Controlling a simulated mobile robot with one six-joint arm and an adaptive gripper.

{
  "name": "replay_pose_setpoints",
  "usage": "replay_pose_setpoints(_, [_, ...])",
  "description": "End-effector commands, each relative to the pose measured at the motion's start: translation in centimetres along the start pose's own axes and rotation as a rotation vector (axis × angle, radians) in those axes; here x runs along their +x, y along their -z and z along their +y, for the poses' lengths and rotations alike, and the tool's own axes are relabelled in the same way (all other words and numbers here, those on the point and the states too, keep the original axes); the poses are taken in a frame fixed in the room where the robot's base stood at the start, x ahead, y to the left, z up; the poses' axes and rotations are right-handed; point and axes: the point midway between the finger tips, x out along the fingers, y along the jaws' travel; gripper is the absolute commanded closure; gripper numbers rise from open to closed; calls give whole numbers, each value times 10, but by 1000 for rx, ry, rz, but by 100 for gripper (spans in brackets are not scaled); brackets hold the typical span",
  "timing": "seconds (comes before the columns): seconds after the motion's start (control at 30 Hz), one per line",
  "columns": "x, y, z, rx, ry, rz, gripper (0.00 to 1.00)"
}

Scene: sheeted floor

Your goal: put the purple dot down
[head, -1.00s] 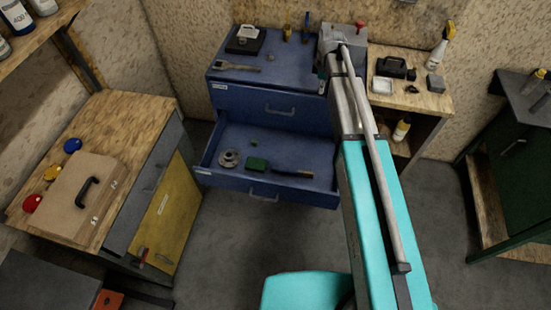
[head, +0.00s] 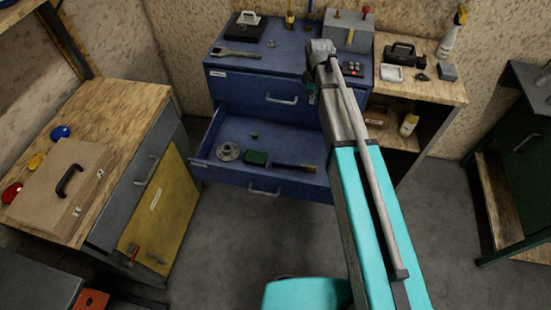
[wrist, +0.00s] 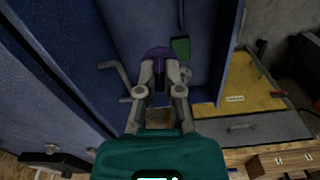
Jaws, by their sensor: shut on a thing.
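The purple dot (wrist: 155,52) shows in the wrist view as a purple disc at the fingertips. My gripper (wrist: 160,68) is shut on it, and the fingers hide part of it. In that view the dot is in front of the blue cabinet, with the open drawer's inside beyond it. In the head view my wrist is at the front right of the blue cabinet (head: 245,95), above the open drawer (head: 230,174). My arm hides the fingers and the dot there.
The open drawer holds a metal disc (head: 228,151), a green block (head: 256,158), a brush (head: 294,167) and a small green piece (head: 254,136). Bare drawer floor shows between the items.

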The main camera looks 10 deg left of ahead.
Motion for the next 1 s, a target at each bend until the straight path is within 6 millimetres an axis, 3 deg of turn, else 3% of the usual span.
replay_pose_setpoints(0.03, [18,3,-4,-5,0,0,100])
replay_pose_setpoints(1.0, [180,49,-68,-81,0,0,100])
